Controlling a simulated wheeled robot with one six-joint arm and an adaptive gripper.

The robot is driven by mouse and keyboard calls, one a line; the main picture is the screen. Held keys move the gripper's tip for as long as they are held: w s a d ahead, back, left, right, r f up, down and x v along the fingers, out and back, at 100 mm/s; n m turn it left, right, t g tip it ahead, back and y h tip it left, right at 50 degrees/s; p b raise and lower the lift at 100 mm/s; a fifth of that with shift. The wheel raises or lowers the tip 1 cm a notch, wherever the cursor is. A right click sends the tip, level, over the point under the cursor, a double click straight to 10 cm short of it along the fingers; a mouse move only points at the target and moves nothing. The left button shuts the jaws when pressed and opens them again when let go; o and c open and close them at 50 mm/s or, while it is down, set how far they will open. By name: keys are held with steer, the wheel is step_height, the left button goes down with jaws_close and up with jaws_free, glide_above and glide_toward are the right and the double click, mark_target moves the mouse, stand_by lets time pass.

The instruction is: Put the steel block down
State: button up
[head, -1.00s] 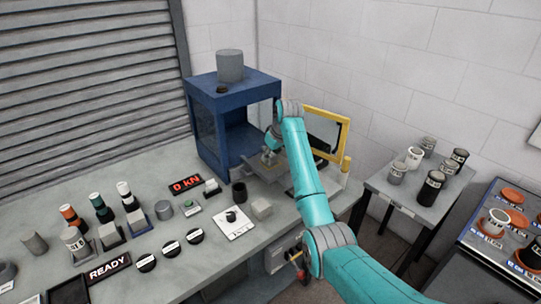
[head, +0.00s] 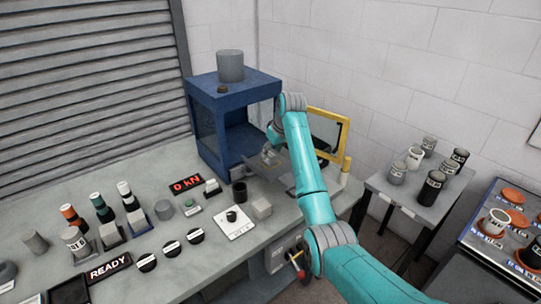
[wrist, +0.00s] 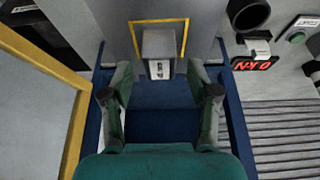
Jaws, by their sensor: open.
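A grey block with a small white label, which I take to be the steel block (wrist: 159,46), stands upright in the wrist view on a grey plate (wrist: 120,42). A thin yellow outline on the plate frames it. My gripper (wrist: 159,94) is open, with one finger on each side and a clear gap between them. The block is just beyond the fingertips, apart from them. In the head view my gripper (head: 269,155) is small, in front of the blue machine (head: 204,139), and the block there is hard to make out.
A yellow-framed door (head: 344,140) stands open to the right of my arm; it fills the left of the wrist view (wrist: 75,130).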

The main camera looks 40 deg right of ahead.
steer(key=v, duration=0.9)
steer(key=shift+r, duration=0.25)
steer(key=shift+s, duration=0.1)
